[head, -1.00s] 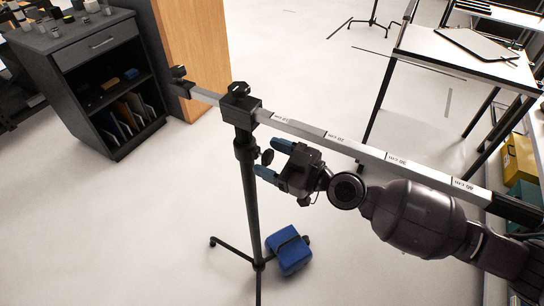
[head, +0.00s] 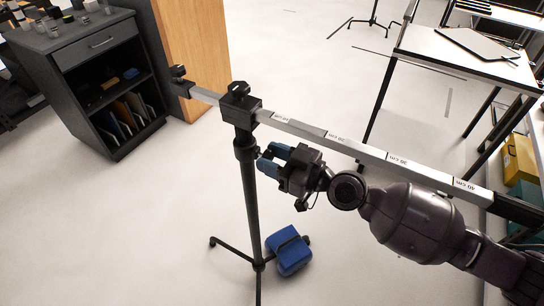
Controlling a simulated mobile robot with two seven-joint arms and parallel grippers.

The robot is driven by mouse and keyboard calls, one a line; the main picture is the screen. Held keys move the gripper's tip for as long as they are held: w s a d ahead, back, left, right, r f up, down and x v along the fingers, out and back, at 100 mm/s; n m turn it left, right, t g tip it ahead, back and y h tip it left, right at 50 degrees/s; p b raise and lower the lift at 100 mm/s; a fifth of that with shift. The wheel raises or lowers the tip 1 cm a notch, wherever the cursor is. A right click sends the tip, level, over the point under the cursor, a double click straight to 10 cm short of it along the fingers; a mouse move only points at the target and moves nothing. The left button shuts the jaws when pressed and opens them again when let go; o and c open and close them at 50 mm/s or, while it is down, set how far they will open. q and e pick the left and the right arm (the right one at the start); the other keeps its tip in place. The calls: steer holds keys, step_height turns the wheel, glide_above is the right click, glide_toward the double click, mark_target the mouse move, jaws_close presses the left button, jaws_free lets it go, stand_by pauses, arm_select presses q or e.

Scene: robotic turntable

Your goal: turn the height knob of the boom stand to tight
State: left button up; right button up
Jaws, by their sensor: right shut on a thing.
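The boom stand has a black upright post (head: 252,205) and a silver boom (head: 335,144) marked in centimetres that runs across the view. A black clamp head (head: 239,107) with a knob on top joins the boom to the post. The height knob sits at the right side of the post's collar (head: 246,148) and is now mostly hidden between my fingers. My right gripper (head: 266,160) comes in from the right, below the boom, with its blue fingertips shut on the height knob. My left gripper is not in view.
A blue bag (head: 289,252) lies at the foot of the stand by the tripod legs. A dark cabinet (head: 95,85) stands at the left, and a white table (head: 465,55) at the upper right. The boom passes close above my right arm. Floor left of the post is clear.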

steer(key=m, duration=0.3)
steer(key=shift+f+m, duration=0.1)
steer(key=shift+m, duration=0.2)
steer(key=m, duration=0.3)
steer(key=shift+w+m+b, duration=0.1)
steer(key=shift+m+b, duration=0.2)
steer(key=shift+b, duration=0.1)
steer(key=m, duration=0.2)
steer(key=shift+m, duration=0.3)
steer(key=m, duration=0.3)
steer(key=shift+m, duration=1.4)
steer(key=shift+d+m, duration=0.1)
steer(key=shift+m, duration=0.2)
steer(key=o, duration=0.9)
